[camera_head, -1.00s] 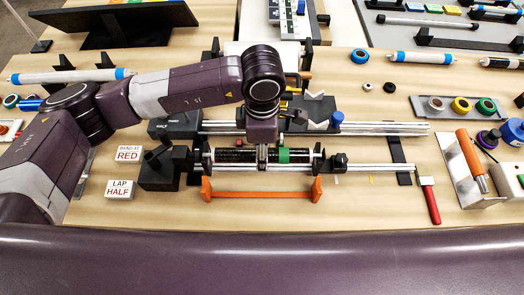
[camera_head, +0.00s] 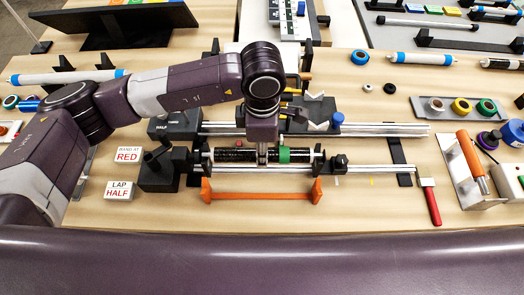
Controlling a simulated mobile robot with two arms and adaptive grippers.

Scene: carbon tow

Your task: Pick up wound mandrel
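The wound mandrel (camera_head: 234,155) is a dark, shiny cylinder with a green band (camera_head: 284,155) near its right part. It lies level between the end supports of the winding rig, above a metal rail. My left gripper (camera_head: 263,158) points down onto the middle of the mandrel, left of the green band. The fingertips overlap the mandrel and partly hide it. Whether they are closed on it cannot be told. My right gripper is out of view.
An orange bar (camera_head: 262,196) stands in front of the rig. A red-handled tool (camera_head: 432,205) and a grey spool tray (camera_head: 437,116) are at the right.

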